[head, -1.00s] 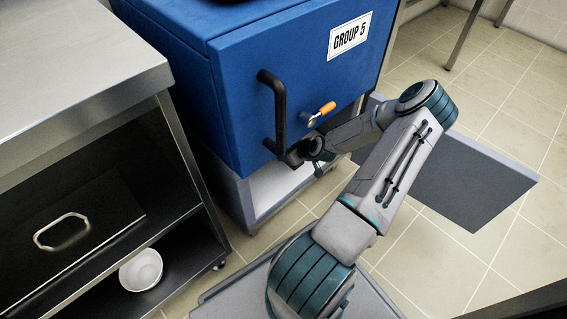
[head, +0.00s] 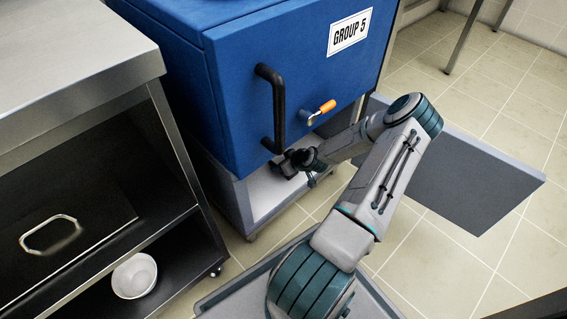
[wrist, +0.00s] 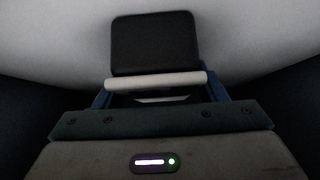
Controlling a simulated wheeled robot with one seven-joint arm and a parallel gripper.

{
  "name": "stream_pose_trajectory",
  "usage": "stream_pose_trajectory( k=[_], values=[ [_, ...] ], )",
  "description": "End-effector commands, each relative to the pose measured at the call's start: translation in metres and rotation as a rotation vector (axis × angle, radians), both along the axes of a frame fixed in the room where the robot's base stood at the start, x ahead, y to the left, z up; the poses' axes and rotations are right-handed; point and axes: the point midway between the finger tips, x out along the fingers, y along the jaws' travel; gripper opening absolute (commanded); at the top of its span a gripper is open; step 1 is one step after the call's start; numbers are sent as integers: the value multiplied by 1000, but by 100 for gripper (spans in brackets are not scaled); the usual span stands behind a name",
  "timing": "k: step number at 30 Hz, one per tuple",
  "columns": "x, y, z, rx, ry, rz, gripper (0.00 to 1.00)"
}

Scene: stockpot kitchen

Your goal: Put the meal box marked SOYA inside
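No box with a SOYA mark shows in either view. A blue cabinet (head: 235,75) marked GROUP 5 stands at top centre in the head view, with its front shut. It has a black bar handle (head: 278,105) and an orange-tipped latch (head: 326,107). My gripper (head: 292,164) is just below the handle's lower end, in front of the open grey stand (head: 232,192) under the cabinet. In the wrist view, a pale bar (wrist: 155,84) lies across between blue finger parts, below a black rounded block (wrist: 153,43). I cannot tell whether the fingers grip anything.
A steel counter (head: 75,60) with dark shelves stands at left. A white bowl (head: 134,276) sits on its lower shelf, and a dark lidded pan (head: 100,220) with a metal handle is above. A grey flat panel (head: 480,185) extends at right, over tiled floor.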

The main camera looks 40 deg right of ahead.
Motion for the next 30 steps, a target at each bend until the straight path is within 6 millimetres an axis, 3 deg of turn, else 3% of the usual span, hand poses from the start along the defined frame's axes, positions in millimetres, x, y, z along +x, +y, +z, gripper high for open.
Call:
stream_pose_trajectory(
  k=[13,24,30],
  values=[
    [-5,-1,9,0,1,-1,76],
    [-58,-9,65,1,1,-4,76],
    [-78,-11,84,0,0,-1,76]
  ],
)
